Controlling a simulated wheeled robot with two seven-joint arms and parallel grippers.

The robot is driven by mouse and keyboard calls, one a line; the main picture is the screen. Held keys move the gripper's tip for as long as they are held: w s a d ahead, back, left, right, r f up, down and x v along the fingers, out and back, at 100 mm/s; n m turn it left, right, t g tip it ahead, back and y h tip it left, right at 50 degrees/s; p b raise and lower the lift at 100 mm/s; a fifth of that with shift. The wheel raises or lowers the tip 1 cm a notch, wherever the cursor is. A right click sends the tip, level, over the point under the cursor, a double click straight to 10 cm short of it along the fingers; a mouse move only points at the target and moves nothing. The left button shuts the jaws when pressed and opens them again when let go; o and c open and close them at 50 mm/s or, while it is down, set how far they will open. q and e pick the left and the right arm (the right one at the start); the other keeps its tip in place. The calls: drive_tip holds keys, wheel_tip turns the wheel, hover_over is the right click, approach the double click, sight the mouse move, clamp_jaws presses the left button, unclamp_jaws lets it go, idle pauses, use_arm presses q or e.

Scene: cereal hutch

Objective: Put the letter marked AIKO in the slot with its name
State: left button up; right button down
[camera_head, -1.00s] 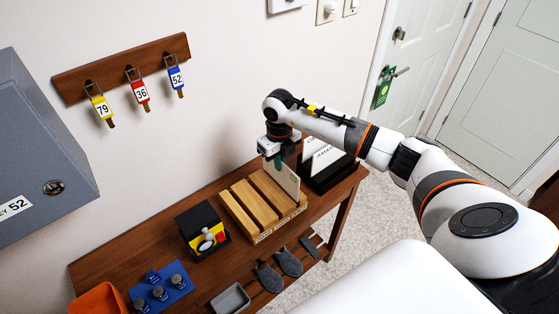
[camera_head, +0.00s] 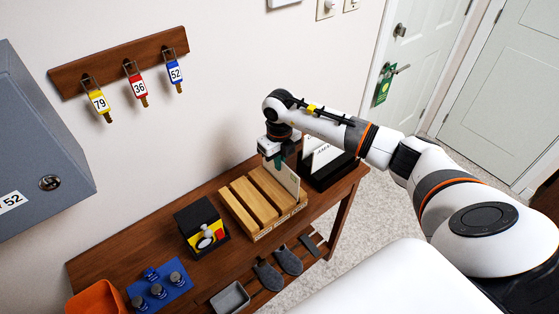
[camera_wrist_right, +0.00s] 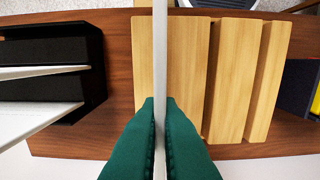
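My right gripper (camera_head: 278,161) is shut on a pale letter (camera_head: 289,178), which stands upright on edge at the right end of the slotted wooden rack (camera_head: 249,204). In the right wrist view the green fingertips (camera_wrist_right: 160,104) pinch the letter (camera_wrist_right: 160,45) from both sides. There it runs edge-on over the rack's leftmost wood (camera_wrist_right: 190,75). I cannot tell whether its lower edge is inside a slot. The name on the held letter cannot be read. Small name lettering on the rack's front edge (camera_head: 279,223) is too small to read. My left gripper is not in view.
A black holder (camera_head: 330,176) with white letters stands right of the rack. A black and yellow box (camera_head: 203,229) stands left. Dark flat items (camera_head: 288,261) and a grey tray (camera_head: 230,298) lie in front. A blue block (camera_head: 160,289) and orange bin (camera_head: 96,299) are farther left.

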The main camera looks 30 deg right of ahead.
drive_tip(key=shift+f+b, duration=0.6)
drive_tip(key=shift+f, duration=0.15)
drive_tip(key=c, duration=1.1)
unclamp_jaws()
drive_tip(key=shift+r, duration=0.15)
drive_tip(key=shift+r+p, duration=1.7)
drive_tip(key=shift+r, duration=0.7)
